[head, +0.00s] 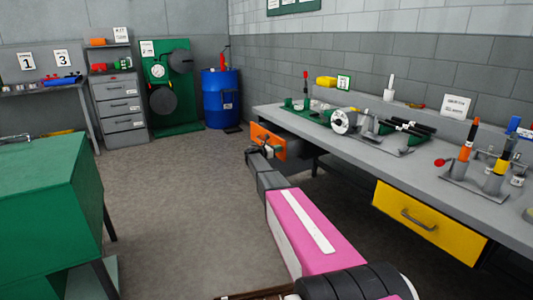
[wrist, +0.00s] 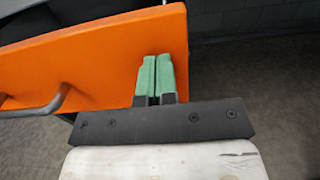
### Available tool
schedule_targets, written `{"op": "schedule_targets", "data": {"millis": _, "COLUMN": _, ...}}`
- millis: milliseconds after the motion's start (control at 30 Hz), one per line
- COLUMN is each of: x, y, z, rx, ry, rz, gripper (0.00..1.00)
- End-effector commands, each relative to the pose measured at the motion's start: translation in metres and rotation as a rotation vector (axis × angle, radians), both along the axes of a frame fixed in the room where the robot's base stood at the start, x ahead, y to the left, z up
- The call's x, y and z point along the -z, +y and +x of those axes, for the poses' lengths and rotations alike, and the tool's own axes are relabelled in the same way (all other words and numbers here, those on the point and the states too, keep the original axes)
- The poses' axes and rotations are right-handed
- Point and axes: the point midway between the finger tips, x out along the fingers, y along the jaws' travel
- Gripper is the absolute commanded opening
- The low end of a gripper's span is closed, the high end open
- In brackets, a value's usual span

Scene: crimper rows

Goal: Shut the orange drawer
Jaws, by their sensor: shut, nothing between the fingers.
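The orange drawer (head: 264,141) is under the far left end of the grey workbench. Its front stands out from the bench, so it is partly open. In the wrist view the orange front (wrist: 110,60) fills the upper left, with a grey bar handle (wrist: 52,103) at lower left. My gripper (head: 277,149) is shut and empty, at the right part of the front in the head view. Its green fingertips (wrist: 157,76) overlap the right part of the orange front in the wrist view. I cannot tell whether they touch it.
The grey workbench (head: 345,150) runs along the right wall with tools on top. A shut yellow drawer (head: 425,220) is nearer me. A green cabinet (head: 45,185) stands at left. A blue barrel (head: 220,98) is at the back. The floor (head: 175,190) between is clear.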

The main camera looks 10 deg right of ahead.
Motion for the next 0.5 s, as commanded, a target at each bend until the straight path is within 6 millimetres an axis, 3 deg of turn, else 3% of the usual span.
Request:
{"op": "schedule_targets", "data": {"millis": 33, "x": 0.001, "y": -0.015, "z": 0.007, "rx": 0.001, "ry": 0.000, "rz": 0.000, "gripper": 0.00}}
{"op": "schedule_targets", "data": {"millis": 200, "x": 0.001, "y": -0.054, "z": 0.019, "rx": 0.001, "ry": 0.000, "rz": 0.001, "gripper": 0.00}}
{"op": "schedule_targets", "data": {"millis": 500, "x": 0.000, "y": -0.098, "z": 0.033, "rx": 0.001, "ry": 0.000, "rz": 0.000, "gripper": 0.00}}
